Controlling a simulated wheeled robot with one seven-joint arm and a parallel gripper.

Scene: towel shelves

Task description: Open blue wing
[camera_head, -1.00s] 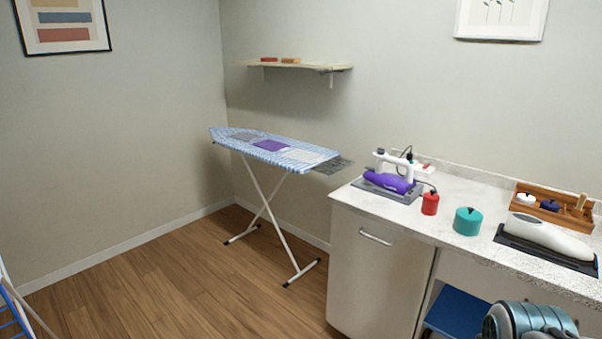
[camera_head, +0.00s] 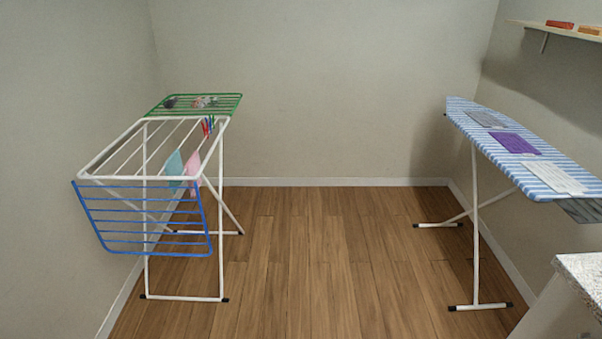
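The blue wing (camera_head: 146,221) is a blue wire frame with several bars on the near end of a white drying rack (camera_head: 113,149). It hangs down steeply from the rack's near edge, tilted slightly outward at the bottom. The green wing (camera_head: 196,104) at the rack's far end lies about level, with small items on it. A light blue cloth (camera_head: 175,172) and a pink cloth (camera_head: 193,171) hang from the rack, with red and blue pegs (camera_head: 208,125) near its far right corner. My gripper is not in this view.
An ironing board (camera_head: 515,148) with folded cloths stands at the right. A counter corner (camera_head: 585,270) is at the lower right, and a wall shelf (camera_head: 560,31) is above. The wooden floor (camera_head: 310,270) between rack and board is clear.

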